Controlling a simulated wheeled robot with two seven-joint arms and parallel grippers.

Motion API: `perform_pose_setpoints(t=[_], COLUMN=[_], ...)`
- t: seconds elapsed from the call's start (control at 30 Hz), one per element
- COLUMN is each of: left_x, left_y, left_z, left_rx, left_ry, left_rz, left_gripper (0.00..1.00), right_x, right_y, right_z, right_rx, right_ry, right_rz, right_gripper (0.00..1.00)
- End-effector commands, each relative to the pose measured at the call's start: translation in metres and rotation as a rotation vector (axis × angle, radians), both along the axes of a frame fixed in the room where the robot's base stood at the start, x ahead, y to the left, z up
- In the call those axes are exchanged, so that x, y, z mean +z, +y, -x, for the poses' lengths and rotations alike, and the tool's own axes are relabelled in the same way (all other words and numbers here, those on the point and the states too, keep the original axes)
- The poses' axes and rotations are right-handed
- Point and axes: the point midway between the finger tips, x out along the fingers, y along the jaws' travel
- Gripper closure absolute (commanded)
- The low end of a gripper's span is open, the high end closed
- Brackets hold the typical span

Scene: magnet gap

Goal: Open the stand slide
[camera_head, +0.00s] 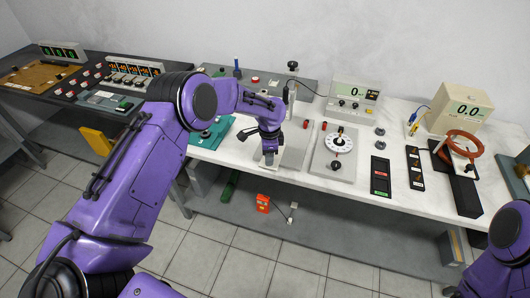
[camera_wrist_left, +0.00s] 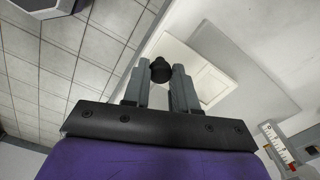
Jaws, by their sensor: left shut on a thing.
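The stand (camera_head: 292,100) is an upright post with a black knob on top. It rises from a pale flat base (camera_head: 294,157) near the front edge of the white bench. My left gripper (camera_head: 268,158) points down at the front left of this base. In the left wrist view the gripper's two grey fingers (camera_wrist_left: 161,88) are shut on a small black knob (camera_wrist_left: 160,69). A pale plate (camera_wrist_left: 200,72) lies just beyond the knob. My left arm hides part of the stand in the head view. The right gripper is out of view.
A round white dial (camera_head: 338,140) on a grey plate stands to the right. Farther right are a dark panel (camera_head: 380,177), an orange coil (camera_head: 464,144) and a meter (camera_head: 462,108). A teal case (camera_head: 212,132) lies left of the gripper. Open floor lies in front.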

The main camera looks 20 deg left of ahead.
Motion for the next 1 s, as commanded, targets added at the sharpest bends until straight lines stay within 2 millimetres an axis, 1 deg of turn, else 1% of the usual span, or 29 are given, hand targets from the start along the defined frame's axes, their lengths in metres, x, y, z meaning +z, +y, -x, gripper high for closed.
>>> perform_pose_setpoints(t=[0.07, 0.1, 0.17, 0.2, 0.47, 0.57, 0.67, 0.8, 0.9, 1.0], left_x=[0.001, 0.002, 0.002, 0.002, 0.002, 0.011, 0.032, 0.066, 0.086, 0.099], left_y=[0.0, 0.001, 0.001, 0.001, 0.002, 0.001, 0.001, 0.001, 0.001, 0.001], left_z=[-0.001, -0.001, -0.001, -0.001, -0.001, -0.002, -0.002, -0.002, -0.001, -0.001], left_rx=[-0.003, -0.003, -0.002, -0.002, 0.0, 0.0, 0.001, -0.001, 0.0, 0.0], left_ry=[-0.003, -0.003, -0.003, -0.003, -0.003, -0.006, -0.009, -0.007, -0.006, -0.003], left_rz=[-0.002, -0.002, -0.002, -0.002, -0.001, -0.001, 0.0, -0.002, -0.002, -0.001], left_gripper=[1.0, 0.7, 0.5, 0.47, 0.47, 0.47, 0.47, 0.47, 0.47, 0.47], right_x=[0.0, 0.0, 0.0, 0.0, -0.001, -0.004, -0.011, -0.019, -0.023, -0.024], right_y=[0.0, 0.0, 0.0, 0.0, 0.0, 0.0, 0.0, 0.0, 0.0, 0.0], right_z=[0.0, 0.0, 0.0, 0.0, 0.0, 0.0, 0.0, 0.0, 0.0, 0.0], right_rx=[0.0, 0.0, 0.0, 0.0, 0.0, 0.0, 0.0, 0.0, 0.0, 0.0], right_ry=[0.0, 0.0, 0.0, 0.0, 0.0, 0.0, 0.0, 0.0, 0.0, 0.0], right_rz=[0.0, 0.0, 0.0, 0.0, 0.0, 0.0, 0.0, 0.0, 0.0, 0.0], right_gripper=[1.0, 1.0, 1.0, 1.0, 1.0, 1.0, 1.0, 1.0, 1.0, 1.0])
